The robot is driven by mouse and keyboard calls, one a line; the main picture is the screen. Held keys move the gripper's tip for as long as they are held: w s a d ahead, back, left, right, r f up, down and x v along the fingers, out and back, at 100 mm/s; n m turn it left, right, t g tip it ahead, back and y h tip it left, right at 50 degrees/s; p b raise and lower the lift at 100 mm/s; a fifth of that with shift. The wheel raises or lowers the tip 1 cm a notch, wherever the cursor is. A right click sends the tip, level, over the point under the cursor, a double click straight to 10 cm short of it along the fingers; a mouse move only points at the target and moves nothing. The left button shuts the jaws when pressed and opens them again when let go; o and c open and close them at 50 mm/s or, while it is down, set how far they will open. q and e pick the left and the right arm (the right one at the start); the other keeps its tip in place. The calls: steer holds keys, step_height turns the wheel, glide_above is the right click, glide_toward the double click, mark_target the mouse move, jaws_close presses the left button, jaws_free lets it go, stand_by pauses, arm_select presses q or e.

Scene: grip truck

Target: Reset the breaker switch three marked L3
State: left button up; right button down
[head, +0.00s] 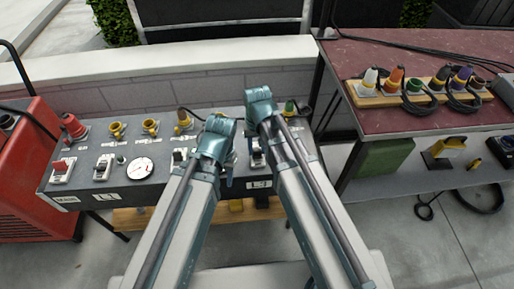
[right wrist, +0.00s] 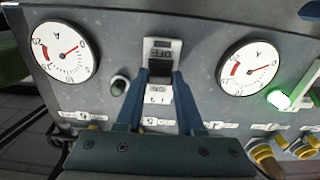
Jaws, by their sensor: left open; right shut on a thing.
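The grey breaker panel (head: 140,188) lies across the left half of the head view, with the L3 label (head: 258,184) on its front edge. The L3 breaker (head: 257,158) sits above that label, partly hidden by my right arm. In the right wrist view, the breaker's pale plate (right wrist: 162,48) appears upside down. My right gripper (right wrist: 161,78) is shut on its dark switch lever (right wrist: 158,66), one finger on each side. The lever's exact position is hard to tell. A dark unlit lamp (right wrist: 119,86) sits beside it. My left gripper (head: 229,172) is open and empty over the panel, left of L3.
A red main switch (head: 62,167) and the L1 breaker (head: 103,166) stand farther left. A lit green lamp (right wrist: 279,99) shows by a neighbouring breaker. Dial gauges (right wrist: 65,52) flank L3. A red-topped table (head: 420,118) with coloured connectors stands at right.

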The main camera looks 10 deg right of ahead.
steer(key=shift+w+g, duration=0.6)
steer(key=shift+w, duration=0.05)
steer(key=shift+w+f+g+b, duration=0.15)
steer(key=shift+w+g+b, duration=0.15)
steer(key=shift+g, duration=0.2)
steer(key=shift+w+g+b, duration=0.1)
steer(key=shift+g+b, duration=0.35)
steer(key=shift+g, duration=0.55)
steer(key=c, duration=0.5)
jaws_free()
